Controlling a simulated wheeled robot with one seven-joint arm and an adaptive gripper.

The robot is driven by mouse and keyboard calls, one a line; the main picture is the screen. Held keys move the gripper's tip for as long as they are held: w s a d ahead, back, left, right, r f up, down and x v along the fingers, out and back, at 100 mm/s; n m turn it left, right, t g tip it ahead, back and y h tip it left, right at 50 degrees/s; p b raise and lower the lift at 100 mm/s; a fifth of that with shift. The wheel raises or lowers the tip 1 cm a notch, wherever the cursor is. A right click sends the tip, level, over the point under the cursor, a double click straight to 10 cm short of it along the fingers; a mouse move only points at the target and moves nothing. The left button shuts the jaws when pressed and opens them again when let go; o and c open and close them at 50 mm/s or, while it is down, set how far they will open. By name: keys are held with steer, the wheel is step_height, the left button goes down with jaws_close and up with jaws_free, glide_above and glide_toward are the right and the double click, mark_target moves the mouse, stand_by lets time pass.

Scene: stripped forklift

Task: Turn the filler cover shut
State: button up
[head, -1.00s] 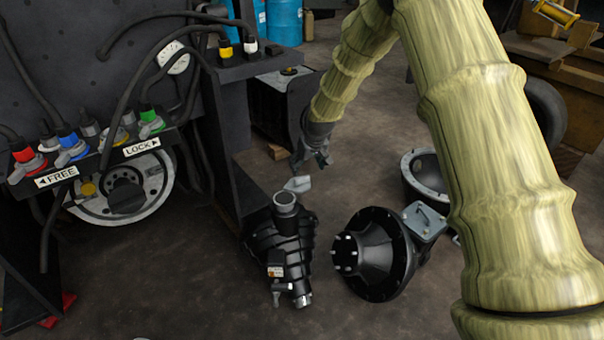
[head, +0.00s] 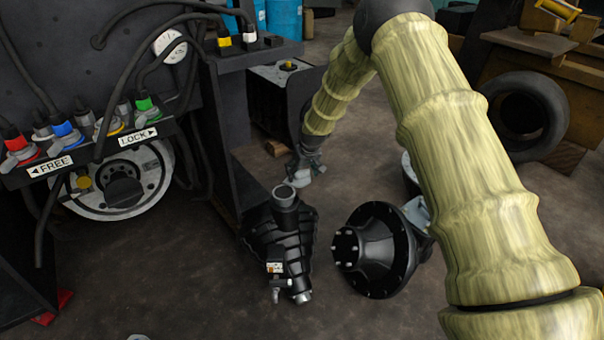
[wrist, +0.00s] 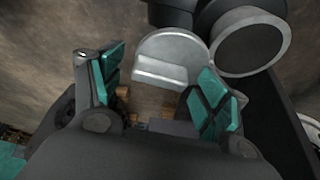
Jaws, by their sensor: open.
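The filler cover (wrist: 178,52) is a light grey round plate with a raised bar. In the wrist view it lies beside the open round mouth of the filler neck (wrist: 249,44), swung off it. In the head view the neck (head: 284,196) stands up from the black ribbed housing, and the cover (head: 299,182) is partly hidden behind it and under my gripper (head: 307,169). In the wrist view my gripper (wrist: 160,78) is open, its teal-padded fingers on either side of the cover's near part. Whether either pad touches it I cannot tell.
The black ribbed housing (head: 281,245) lies on the floor. A black flanged hub (head: 372,250) stands to its right. The dark forklift frame (head: 222,150) with hoses and FREE/LOCK labels is on the left.

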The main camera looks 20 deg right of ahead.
steer(key=c, duration=1.5)
steer(key=shift+o, duration=0.2)
